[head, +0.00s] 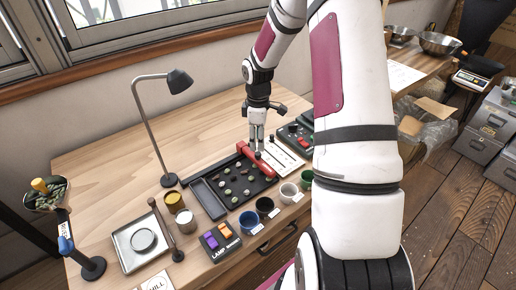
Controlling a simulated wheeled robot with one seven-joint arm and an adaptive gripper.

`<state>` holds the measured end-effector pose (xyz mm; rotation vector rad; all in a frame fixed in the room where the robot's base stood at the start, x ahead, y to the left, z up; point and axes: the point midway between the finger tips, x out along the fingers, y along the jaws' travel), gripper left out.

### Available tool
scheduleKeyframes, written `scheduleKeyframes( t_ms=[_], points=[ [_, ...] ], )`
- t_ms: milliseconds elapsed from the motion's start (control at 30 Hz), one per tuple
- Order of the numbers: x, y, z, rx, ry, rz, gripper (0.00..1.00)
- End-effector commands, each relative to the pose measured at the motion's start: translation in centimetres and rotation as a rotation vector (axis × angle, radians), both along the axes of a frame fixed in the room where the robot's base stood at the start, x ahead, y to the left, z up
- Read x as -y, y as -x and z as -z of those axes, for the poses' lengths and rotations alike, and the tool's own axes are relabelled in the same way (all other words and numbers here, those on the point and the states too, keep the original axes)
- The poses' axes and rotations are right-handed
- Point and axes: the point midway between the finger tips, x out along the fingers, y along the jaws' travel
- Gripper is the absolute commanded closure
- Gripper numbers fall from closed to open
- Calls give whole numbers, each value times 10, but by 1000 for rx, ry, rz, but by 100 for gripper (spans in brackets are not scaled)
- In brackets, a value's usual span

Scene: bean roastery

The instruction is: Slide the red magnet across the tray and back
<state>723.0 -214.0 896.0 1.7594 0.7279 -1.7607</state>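The red magnet (266,169) is a long red bar lying across the right end of the dark tray (243,204). Several small green and brown beans lie spread over the tray floor, to the left of the bar. My gripper (257,153) points down at the bar, with its fingertips at or just above the bar's far half. The fingers look close together. At this size I cannot tell whether they are closed on the bar or touch it.
A desk lamp (150,120) stands behind the tray's left side. Blue (249,221), black and white cups line the front edge. A switch box (219,241) stands front left, a white card (283,157) and dark device right. The back left table is clear.

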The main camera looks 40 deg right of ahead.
Motion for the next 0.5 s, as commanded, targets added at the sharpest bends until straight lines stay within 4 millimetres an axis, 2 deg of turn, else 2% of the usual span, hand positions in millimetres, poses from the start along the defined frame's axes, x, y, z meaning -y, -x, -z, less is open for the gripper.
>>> scheduleKeyframes(
  t_ms=[33, 200, 333, 500],
  points=[
    [1, -1, -12, 3, 1, 1, 60],
    [1, 0, -40, 1, 1, 0, 60],
    [0, 0, -53, 1, 1, 2, 60],
    [0, 0, -59, -1, -1, 0, 60]
  ],
)
